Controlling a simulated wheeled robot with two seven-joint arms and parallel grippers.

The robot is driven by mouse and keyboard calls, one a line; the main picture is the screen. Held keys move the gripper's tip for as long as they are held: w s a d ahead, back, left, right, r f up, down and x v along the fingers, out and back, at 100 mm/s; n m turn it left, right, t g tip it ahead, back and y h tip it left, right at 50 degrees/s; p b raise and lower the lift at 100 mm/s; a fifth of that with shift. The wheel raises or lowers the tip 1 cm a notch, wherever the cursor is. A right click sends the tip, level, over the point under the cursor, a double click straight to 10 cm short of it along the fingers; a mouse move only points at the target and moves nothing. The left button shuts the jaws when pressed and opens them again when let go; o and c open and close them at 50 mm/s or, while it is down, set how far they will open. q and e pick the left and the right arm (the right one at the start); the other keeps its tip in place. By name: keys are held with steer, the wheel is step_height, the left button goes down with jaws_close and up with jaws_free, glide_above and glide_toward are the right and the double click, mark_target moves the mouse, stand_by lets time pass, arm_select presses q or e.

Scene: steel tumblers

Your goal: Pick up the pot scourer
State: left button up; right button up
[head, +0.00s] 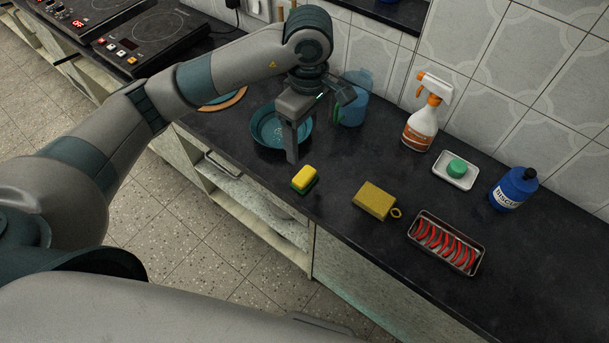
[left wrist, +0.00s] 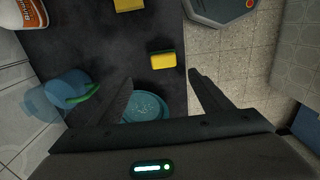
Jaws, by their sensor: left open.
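A small yellow-and-green scourer (head: 304,179) lies on the dark worktop near its front edge. In the left wrist view the scourer (left wrist: 162,59) shows ahead of and roughly between the open fingers, apart from both. A larger yellow sponge block (head: 374,200) with a ring at its corner lies to the right of it. My left gripper (head: 312,130) hangs over the worktop, in front of the teal bowl and up from the scourer. In the left wrist view its fingers (left wrist: 158,84) are spread with nothing between them. My right gripper is in neither view.
A teal bowl (head: 268,128) and a blue jug (head: 353,98) stand near my left gripper. To the right are a spray bottle (head: 420,118), a soap dish (head: 443,175), a blue bottle (head: 512,188) and a tray (head: 436,262) of red pieces. The tiled wall bounds the worktop.

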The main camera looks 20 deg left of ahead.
arm_select(q)
steer(key=p, duration=0.2)
glide_above(304, 174)
steer(key=f, duration=0.6)
steer(key=shift+w+d+f, duration=0.25)
steer(key=shift+w+f, duration=0.05)
steer(key=shift+f, duration=0.6)
steer(key=shift+s+a+f+p, duration=0.15)
steer(key=shift+f+p, duration=0.45)
steer(key=shift+p, duration=0.35)
steer(key=f, duration=0.1)
steer(key=f+p, duration=0.1)
steer(key=f, duration=0.1)
steer(key=shift+s, duration=0.2)
steer(key=shift+f+p, duration=0.35)
steer(key=shift+f, duration=0.15)
steer(key=c, duration=1.1)
